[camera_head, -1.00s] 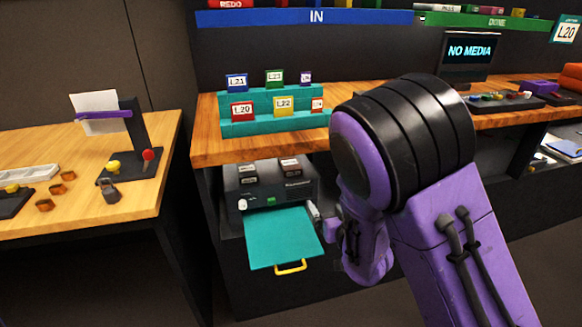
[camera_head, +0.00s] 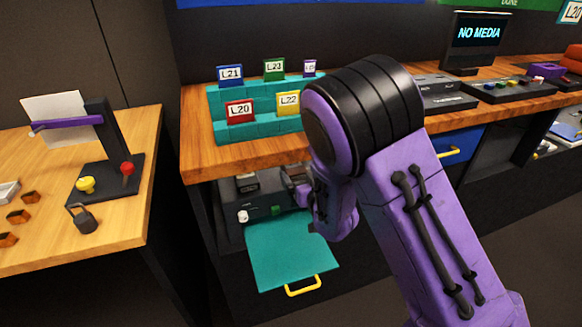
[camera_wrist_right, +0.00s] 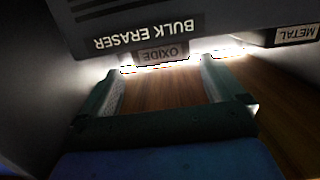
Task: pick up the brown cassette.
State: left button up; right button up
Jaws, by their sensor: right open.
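I cannot make out a brown cassette for certain in either view. Several labelled cassettes stand on a teal rack (camera_head: 225,131): blue L21 (camera_head: 230,76), green (camera_head: 274,69), red L20 (camera_head: 240,111), yellow L22 (camera_head: 288,102) and a small purple one (camera_head: 309,68). My right gripper (camera_head: 296,178) is partly hidden by its own wrist, at the right of a dark machine below the counter. In the right wrist view my right gripper (camera_wrist_right: 165,80) is open, with wood grain between its fingers, before a dark unit lettered BULK ERASER (camera_wrist_right: 148,32). My left gripper is not in view.
A side table (camera_head: 125,215) holds a stand, a padlock (camera_head: 82,218) and small brown blocks (camera_head: 30,198).

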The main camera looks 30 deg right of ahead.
aim_at(295, 168)
jog(key=x, duration=0.5)
jog(key=shift+w+a+f, duration=0.1)
jog(key=shift+w+f, duration=0.15)
jog(key=c, duration=1.1)
jog(key=shift+a+r, duration=0.1)
